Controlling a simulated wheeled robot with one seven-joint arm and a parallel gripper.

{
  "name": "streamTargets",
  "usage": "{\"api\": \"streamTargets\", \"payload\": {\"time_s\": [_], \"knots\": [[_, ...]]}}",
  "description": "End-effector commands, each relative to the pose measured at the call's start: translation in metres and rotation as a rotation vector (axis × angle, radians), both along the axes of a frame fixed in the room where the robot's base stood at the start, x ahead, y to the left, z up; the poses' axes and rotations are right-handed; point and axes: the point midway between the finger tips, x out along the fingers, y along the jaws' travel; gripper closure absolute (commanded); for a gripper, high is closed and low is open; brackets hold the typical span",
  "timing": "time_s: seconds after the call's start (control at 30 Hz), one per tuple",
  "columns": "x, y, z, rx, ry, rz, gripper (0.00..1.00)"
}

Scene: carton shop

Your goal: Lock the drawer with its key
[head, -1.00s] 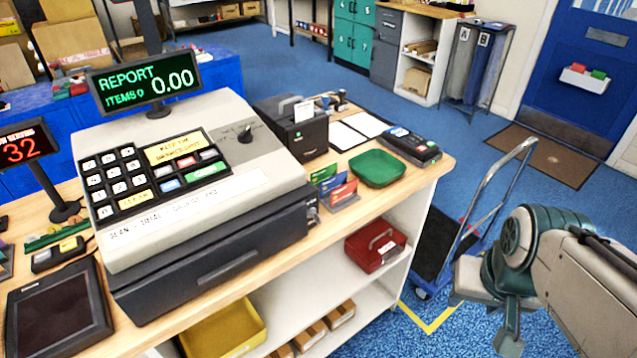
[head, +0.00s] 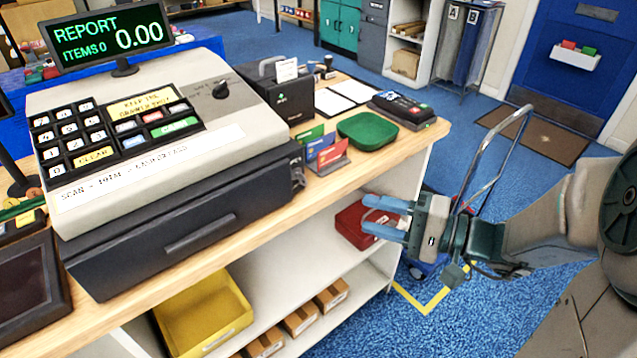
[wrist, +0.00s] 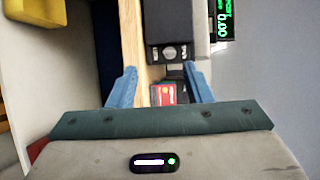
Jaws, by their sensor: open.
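The wrist view shows the dark box end (wrist: 168,25) with small round silver fittings (wrist: 168,52). My gripper (head: 371,214) is open and empty, right of the drawer and below counter height. Its blue fingers frame the card rack in the wrist view (wrist: 160,75).
A card rack (head: 328,160), green tray (head: 367,131) and card terminal (head: 402,108) stand on the counter right of the drawer. The counter edge (head: 400,160) is close to my fingers. A red box (head: 352,225) is on the shelf below; a trolley (head: 490,155) stands behind my wrist.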

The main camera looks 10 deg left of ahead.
Motion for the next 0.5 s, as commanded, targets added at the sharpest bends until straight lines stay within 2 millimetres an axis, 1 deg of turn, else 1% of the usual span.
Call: {"api": "streamTargets", "payload": {"time_s": [0.03,0.13,0.27,0.37,0.5], "knots": [[0.007,-0.003,-0.003,0.027,-0.014,-0.028,0.55],[0.015,-0.007,0.000,0.061,-0.042,-0.067,0.55],[0.021,-0.001,0.002,0.072,-0.053,-0.079,0.55],[0.024,0.013,0.002,0.072,-0.050,-0.076,0.55],[0.033,0.041,0.003,0.071,-0.051,-0.074,0.55]]}}
